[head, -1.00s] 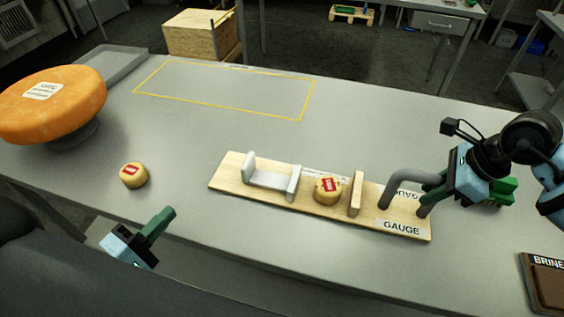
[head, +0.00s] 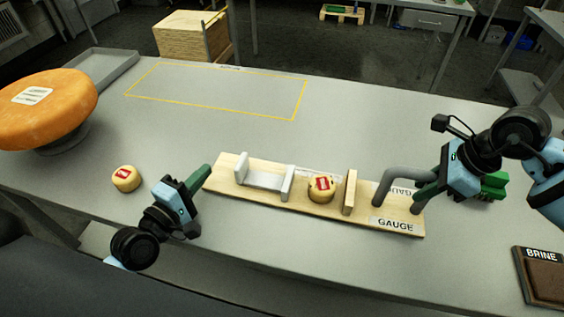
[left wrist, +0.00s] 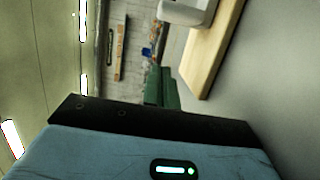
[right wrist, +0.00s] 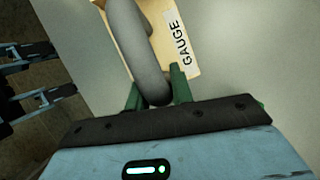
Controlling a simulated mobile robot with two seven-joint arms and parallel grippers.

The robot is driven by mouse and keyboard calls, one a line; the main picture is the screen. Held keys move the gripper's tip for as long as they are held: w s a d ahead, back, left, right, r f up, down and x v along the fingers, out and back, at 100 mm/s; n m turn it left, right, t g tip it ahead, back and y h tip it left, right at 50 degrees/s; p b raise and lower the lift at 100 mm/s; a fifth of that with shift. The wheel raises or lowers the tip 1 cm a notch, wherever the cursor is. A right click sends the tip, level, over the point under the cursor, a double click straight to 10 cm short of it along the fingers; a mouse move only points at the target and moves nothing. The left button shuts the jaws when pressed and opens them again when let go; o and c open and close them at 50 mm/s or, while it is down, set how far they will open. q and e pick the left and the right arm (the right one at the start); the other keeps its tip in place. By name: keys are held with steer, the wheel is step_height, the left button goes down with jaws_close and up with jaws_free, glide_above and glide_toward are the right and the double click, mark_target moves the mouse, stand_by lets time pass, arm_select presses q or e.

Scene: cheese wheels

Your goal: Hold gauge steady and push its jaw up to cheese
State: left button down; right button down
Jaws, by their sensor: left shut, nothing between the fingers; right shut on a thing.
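The gauge is a wooden board (head: 295,214) labelled GAUGE, with a grey arch handle (head: 388,174) at its right end. A small cheese (head: 321,188) with a red label sits on it, beside an upright wooden stop (head: 350,192). To the left of the cheese is the white sliding jaw (head: 265,180), with a visible gap to the cheese. My right gripper (head: 420,190) is shut on the handle, which also shows between its fingers in the right wrist view (right wrist: 150,70). My left gripper (head: 205,172) is shut and empty, close to the board's left end.
Another small cheese (head: 126,178) lies on the table to the left. A large orange cheese wheel (head: 45,105) stands on a stand at the far left, near a grey tray (head: 105,72). A yellow outlined area (head: 215,92) is empty. A BRINE board (head: 540,280) lies at right.

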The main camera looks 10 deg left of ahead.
mark_target(255, 184)
arm_select(q)
steer(key=x, duration=0.3)
steer(key=d, duration=0.2)
steer(key=shift+w+d, duration=0.2)
steer(key=shift+d, duration=0.9)
steer(key=shift+d, duration=3.15)
